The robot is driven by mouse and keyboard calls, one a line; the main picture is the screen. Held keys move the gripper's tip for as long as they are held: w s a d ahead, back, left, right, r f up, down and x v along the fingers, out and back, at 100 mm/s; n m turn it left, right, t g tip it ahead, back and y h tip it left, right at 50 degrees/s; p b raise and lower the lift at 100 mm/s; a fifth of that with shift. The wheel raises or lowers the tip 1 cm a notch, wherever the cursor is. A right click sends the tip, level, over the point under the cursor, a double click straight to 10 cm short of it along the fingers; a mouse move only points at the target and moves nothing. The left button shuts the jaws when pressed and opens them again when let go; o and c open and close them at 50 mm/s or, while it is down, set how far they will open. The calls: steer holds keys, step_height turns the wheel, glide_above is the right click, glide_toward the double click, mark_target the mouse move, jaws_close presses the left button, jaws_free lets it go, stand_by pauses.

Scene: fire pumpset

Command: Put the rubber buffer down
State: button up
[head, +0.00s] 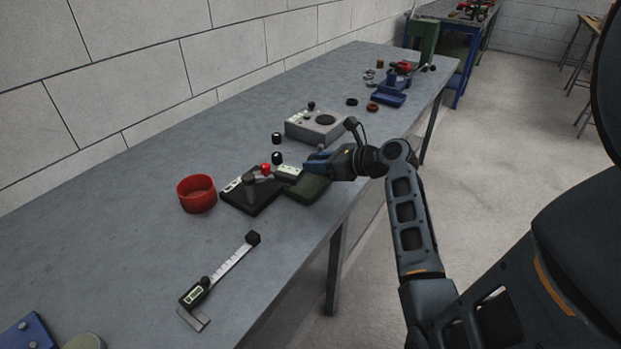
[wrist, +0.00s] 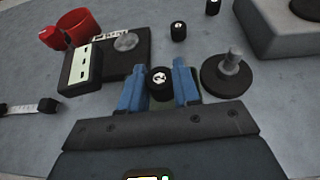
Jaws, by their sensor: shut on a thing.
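My gripper (wrist: 159,88) is shut on the rubber buffer (wrist: 160,84), a small black cylinder with a pale mark on its end, held between two blue fingers in the wrist view. In the head view my gripper (head: 308,163) is over the bench near a dark green block or mat (head: 307,190); the held buffer cannot be made out there. Two similar black cylinders stand apart on the bench, one nearer (head: 277,158) and one farther (head: 277,138). They also show in the wrist view, at the top (wrist: 178,31) and at its upper edge (wrist: 213,6).
A black-based fixture with a red knob (head: 252,197) stands left of my gripper, beside a red bowl (head: 197,194). A caliper (head: 222,275) lies nearer. A black disc with a metal stud (wrist: 228,76) is close right of my fingers. A grey box (head: 316,125) stands behind.

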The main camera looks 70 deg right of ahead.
mark_target(311, 187)
steer(key=shift+w+a+f, duration=0.35)
steer(key=shift+w+f, duration=0.1)
steer(key=shift+w, duration=0.25)
steer(key=shift+f, duration=2)
steer(key=o, duration=1)
steer(key=shift+f, duration=0.1)
steer(key=v, duration=1.2)
